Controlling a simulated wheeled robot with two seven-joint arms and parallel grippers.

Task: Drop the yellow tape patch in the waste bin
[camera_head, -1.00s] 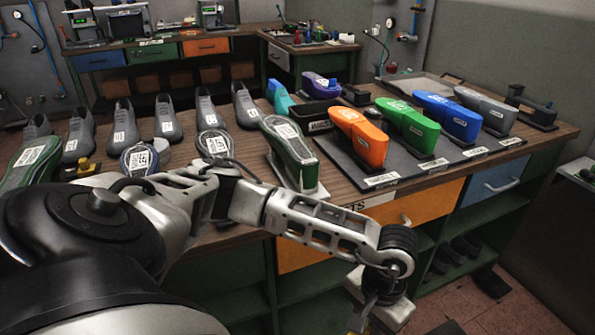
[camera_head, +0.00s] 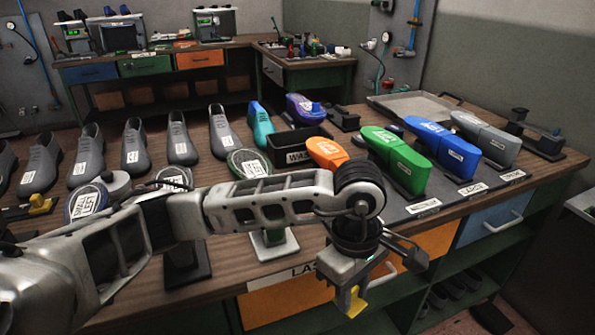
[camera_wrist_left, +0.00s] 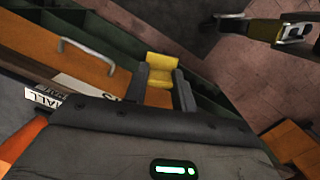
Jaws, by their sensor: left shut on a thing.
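My left gripper (camera_head: 350,290) is shut on the yellow tape patch (camera_head: 351,303). It holds the patch in front of the bench's front edge, over the drawer fronts. In the left wrist view the patch (camera_wrist_left: 162,66) shows as a small yellow piece between the two dark fingers (camera_wrist_left: 172,88). The waste bin (camera_head: 297,147) is a black open box with a white label, partly hidden, at the middle of the bench. It stands behind and left of the gripper, well apart from it.
Grey shoes (camera_head: 135,147) stand in a row at the left. An orange last (camera_head: 326,153), partly behind my arm, and green (camera_head: 396,160), blue (camera_head: 443,148) and grey lasts stand on a dark mat right of the bin. A purple shoe form (camera_head: 304,108) is behind it.

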